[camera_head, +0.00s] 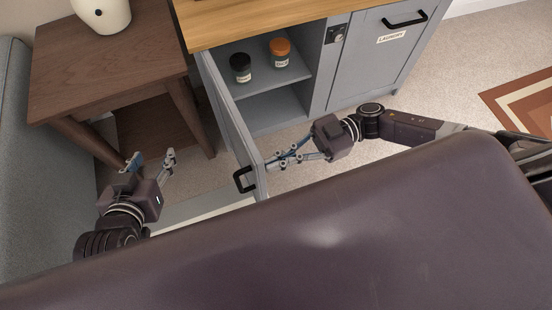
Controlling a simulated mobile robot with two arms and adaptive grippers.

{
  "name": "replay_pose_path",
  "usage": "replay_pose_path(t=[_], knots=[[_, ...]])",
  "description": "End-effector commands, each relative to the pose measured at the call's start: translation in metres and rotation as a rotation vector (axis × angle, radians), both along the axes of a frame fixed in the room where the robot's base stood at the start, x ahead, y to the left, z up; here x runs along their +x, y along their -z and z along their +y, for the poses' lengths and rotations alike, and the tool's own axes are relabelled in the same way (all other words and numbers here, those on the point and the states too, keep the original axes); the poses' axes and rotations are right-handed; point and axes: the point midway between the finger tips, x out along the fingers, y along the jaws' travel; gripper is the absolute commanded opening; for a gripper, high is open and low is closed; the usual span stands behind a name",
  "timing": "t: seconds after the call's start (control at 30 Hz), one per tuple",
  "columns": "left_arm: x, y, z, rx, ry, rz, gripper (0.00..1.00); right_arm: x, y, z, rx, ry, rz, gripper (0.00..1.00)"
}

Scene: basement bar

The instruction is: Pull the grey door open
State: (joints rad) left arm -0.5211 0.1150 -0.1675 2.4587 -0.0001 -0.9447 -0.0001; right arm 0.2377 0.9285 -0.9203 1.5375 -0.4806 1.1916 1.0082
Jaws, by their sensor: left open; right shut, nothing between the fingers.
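The grey door (231,122) of the grey cabinet stands swung wide open toward me, hinged at its left side. Its black handle (243,180) is on the outer face near the free edge. My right gripper (274,161) is shut and empty, at the inner side of the door's free edge; I cannot tell whether it touches the door. My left gripper (153,160) is open and empty, left of the door and apart from the handle. Inside the cabinet, a dark jar (240,68) and an orange-lidded jar (280,53) stand on the shelf (262,78).
A brown wooden side table (105,75) with a cream vase (103,14) stands left of the cabinet. A grey sofa (22,150) is at the far left. A closed door labelled laundry (380,55) is on the right. Carpet at the right is clear up to a patterned rug (520,100).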

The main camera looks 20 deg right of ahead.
Motion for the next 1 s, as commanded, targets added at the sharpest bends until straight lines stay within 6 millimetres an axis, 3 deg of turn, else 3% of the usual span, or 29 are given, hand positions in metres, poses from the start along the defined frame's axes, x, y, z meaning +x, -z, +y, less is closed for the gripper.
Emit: replay_pose_path(t=[0.17,0.4,0.57,0.67,0.8,1.0], knots=[[-0.021,0.015,0.008,0.028,-0.010,0.121,0.47,-0.002,-0.003,0.009,0.004,0.023,0.000,0.00],[-0.076,0.046,0.027,0.085,-0.030,0.385,0.47,-0.005,-0.004,0.029,0.006,0.078,0.002,0.00],[-0.119,0.058,0.041,0.123,-0.044,0.564,0.47,-0.008,-0.004,0.046,0.005,0.115,0.002,0.00],[-0.142,0.061,0.047,0.141,-0.051,0.661,0.47,-0.009,-0.006,0.067,0.007,0.135,0.002,0.00],[-0.141,0.065,0.047,0.142,-0.050,0.665,0.47,-0.009,-0.002,0.090,0.002,0.136,-0.001,0.00],[-0.140,0.067,0.047,0.142,-0.050,0.666,0.47,-0.009,0.000,0.097,0.000,0.136,-0.001,0.00]])
